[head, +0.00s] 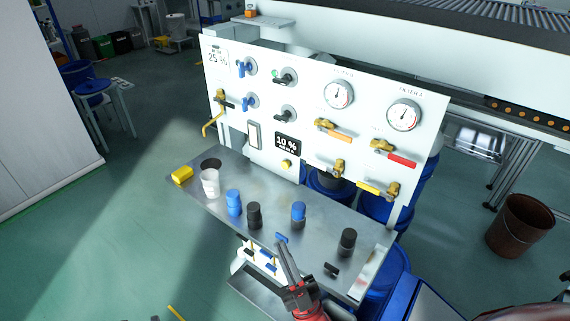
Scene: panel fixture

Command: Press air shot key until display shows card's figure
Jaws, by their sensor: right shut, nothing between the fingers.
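The white panel (310,85) carries a black display (287,144) that reads 10 % in its large line; the small line below is too small to read. A card (217,57) at the panel's upper left shows 25 %. A round yellow key (287,164) sits just under the display, apart from my gripper. No label on it is readable. My right gripper (281,247) is shut and empty, at the front edge of the metal shelf, lower in the picture than the key. My left gripper is not in view.
The metal shelf (275,196) holds a white cup (209,182), a yellow block (182,175), and several blue and black caps. Gauges (339,94), valves with coloured handles (333,130) and knobs stick out from the panel. The shelf between caps and panel is mostly clear.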

